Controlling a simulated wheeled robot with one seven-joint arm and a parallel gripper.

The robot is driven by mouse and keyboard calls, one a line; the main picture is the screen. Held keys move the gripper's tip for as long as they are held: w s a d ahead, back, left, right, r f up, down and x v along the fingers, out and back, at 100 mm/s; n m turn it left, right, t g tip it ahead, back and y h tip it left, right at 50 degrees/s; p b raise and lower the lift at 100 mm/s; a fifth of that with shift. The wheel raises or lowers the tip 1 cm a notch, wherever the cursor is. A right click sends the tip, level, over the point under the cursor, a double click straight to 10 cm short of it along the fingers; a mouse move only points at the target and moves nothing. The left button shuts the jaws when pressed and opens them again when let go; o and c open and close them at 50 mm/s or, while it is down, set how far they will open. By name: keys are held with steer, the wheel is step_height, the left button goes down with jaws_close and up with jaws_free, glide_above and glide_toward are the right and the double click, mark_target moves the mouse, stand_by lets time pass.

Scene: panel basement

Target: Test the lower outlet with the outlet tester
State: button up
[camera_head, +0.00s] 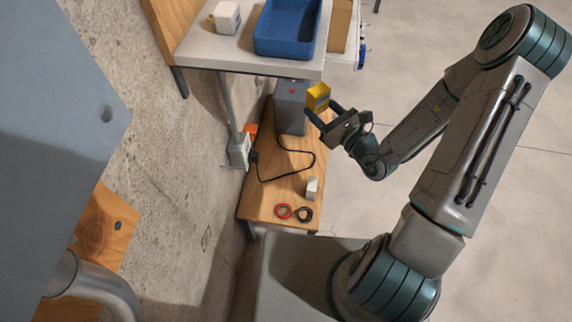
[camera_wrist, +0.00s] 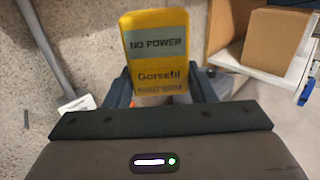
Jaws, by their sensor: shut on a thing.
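The outlet tester is a yellow block (camera_head: 317,97) held between the fingers of my gripper (camera_head: 326,107), above the low wooden bench. In the wrist view the tester (camera_wrist: 157,60) shows a grey label reading "NO POWER", and my gripper (camera_wrist: 160,90) is shut on its sides. An outlet box (camera_head: 239,150), pale and wall-mounted, sits left of the bench with an orange item at its top and a black plug and cord beside it. The tester is apart from this box. The outlet's face and the tester's prongs cannot be made out.
A white table (camera_head: 215,50) holds a blue bin (camera_head: 287,50) and a white box (camera_head: 227,17) above the bench. On the wooden bench (camera_head: 270,200) stand a grey box (camera_head: 290,108), a black cord, a small white block (camera_head: 312,187), and red and black rings. Open floor lies right.

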mark_target(248, 148)
steer(key=s+a+f+n+g+y+b, duration=0.35)
steer(key=f+g+b, duration=0.2)
steer(key=b, duration=0.45)
steer(key=s+a+f+n+g+y+b, duration=0.2)
steer(key=a+f+n+g+b, duration=0.25)
steer(key=f+b, duration=0.35)
steer(key=shift+g, duration=0.9)
steer(key=shift+s+a+r+b, duration=0.1)
steer(key=shift+a+b, duration=1.05)
steer(key=shift+a, duration=0.5)
steer(key=shift+s+a+r+b, duration=0.1)
steer(key=shift+a+b, duration=1)
steer(key=shift+a, duration=0.85)
steer(key=shift+w+a+p, duration=0.1)
steer(key=shift+a+p, duration=0.3)
steer(key=shift+a, duration=0.2)
steer(key=o, duration=1.4)
